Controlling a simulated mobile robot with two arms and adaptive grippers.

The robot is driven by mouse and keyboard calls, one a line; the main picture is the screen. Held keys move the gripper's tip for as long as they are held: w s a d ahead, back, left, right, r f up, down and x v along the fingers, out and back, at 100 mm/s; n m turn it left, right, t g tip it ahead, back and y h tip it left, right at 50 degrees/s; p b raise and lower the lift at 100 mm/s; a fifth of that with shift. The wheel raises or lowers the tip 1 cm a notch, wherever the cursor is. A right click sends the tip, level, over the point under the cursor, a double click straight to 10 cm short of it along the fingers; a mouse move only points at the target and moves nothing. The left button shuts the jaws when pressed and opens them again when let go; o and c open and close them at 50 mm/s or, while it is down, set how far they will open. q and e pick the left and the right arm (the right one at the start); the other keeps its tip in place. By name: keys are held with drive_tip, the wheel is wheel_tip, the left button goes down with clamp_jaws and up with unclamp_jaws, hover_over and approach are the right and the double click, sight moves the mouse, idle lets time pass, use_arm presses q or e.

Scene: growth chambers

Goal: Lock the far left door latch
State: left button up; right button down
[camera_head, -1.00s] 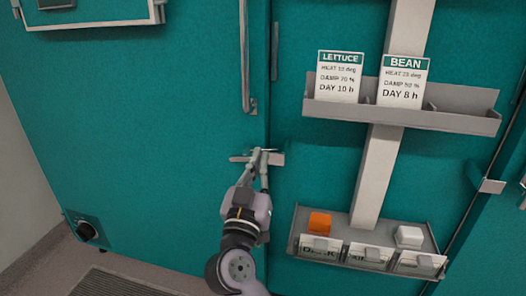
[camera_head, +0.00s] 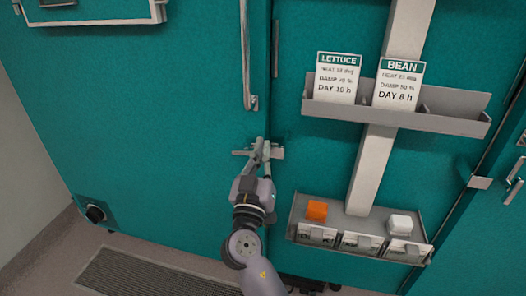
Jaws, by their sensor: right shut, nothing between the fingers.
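The far left door (camera_head: 150,140) is a large teal panel with a long vertical handle (camera_head: 246,60) near its right edge. A small grey latch (camera_head: 277,153) sits at the seam below the handle, lying about horizontal. My right gripper (camera_head: 262,146) is at the latch, with its fingers in front of it and hiding its middle. The fingers look shut, with nothing seen between them. I cannot tell whether they touch the latch. My left gripper is not in view.
A grey shelf (camera_head: 450,122) holds a LETTUCE card (camera_head: 337,78) and a BEAN card (camera_head: 398,85). A lower tray (camera_head: 360,222) carries an orange block (camera_head: 316,210) and a white block (camera_head: 400,224). A black knob (camera_head: 95,213) is low on the left. A floor grate (camera_head: 150,275) lies below.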

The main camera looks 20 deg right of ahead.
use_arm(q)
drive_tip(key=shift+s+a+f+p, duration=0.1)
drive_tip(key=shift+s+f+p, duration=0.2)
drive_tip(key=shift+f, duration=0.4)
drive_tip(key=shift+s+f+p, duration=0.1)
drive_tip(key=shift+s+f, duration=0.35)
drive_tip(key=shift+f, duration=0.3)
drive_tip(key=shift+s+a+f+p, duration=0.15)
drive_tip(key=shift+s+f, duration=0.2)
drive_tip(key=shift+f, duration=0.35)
use_arm(e)
drive_tip(key=w+d+f, duration=0.1)
drive_tip(key=w+d, duration=0.3)
drive_tip(key=w, duration=0.1)
drive_tip(key=shift+w+f, duration=0.25)
drive_tip(key=shift+f, duration=0.05)
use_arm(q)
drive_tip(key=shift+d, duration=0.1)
